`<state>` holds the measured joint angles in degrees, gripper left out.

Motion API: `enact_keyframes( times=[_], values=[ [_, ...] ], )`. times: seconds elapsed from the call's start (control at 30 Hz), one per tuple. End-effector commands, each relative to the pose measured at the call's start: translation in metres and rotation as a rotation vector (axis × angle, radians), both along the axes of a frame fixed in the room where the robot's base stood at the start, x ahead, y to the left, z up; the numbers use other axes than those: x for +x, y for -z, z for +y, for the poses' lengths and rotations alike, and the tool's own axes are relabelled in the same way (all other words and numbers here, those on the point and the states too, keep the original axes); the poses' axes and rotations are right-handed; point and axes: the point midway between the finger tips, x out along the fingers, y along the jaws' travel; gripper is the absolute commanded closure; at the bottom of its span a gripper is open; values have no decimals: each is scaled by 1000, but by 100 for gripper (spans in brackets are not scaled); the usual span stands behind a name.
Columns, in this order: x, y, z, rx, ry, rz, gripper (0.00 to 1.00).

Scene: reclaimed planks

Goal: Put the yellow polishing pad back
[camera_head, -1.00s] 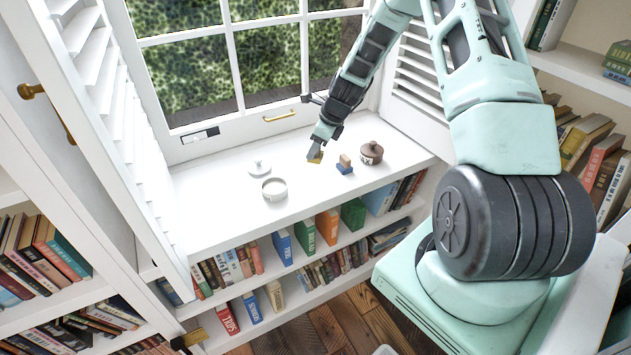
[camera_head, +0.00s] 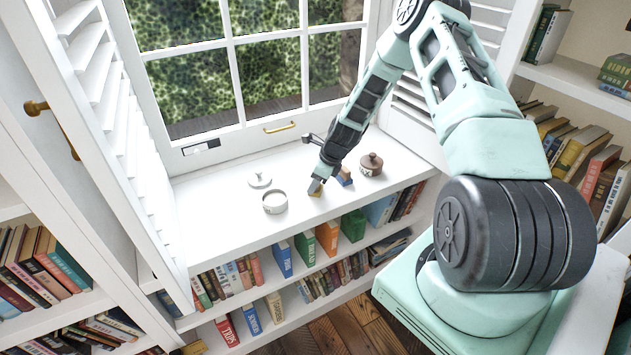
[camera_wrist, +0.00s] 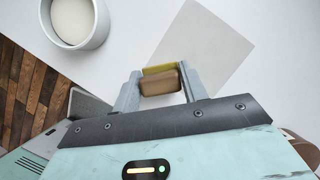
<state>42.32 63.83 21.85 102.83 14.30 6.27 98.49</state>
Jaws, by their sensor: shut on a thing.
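The yellow polishing pad (camera_wrist: 158,69) shows in the wrist view as a yellow strip with a brown block (camera_wrist: 160,84) on it, between my two fingers. In the head view its yellow-tan edge (camera_head: 317,194) shows at the tip of my gripper (camera_head: 316,188), low over the white sill; I cannot tell whether it touches. My gripper (camera_wrist: 158,90) is shut on the pad. A pale grey square patch (camera_wrist: 205,50) lies on the sill just beyond the fingers. A blue pad (camera_head: 345,181) with a tan top sits close right of my gripper, partly hidden by it.
A white round open jar (camera_head: 275,202) stands left of my gripper, and also in the wrist view (camera_wrist: 100,30). Its white knobbed lid (camera_head: 260,181) lies behind it. A brown lidded pot (camera_head: 371,165) stands at the right. The window handle (camera_head: 280,127) is behind; bookshelves lie below the sill (camera_head: 225,225).

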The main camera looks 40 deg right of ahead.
Motion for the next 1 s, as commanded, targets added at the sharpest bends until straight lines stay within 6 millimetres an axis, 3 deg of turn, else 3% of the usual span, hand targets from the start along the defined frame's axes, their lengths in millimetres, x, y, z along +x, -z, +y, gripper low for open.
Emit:
enact_keyframes(
  times=[0.03, 0.1, 0.53, 1.0],
  values=[
    [0, 1, 0, 0, 0, 0, 52],
    [0, 1, 0, 0, 0, 0, 36],
    [-3, -10, -2, -2, 1, -1, 36],
    [-31, -91, -21, -2, 1, -2, 36]
  ],
)
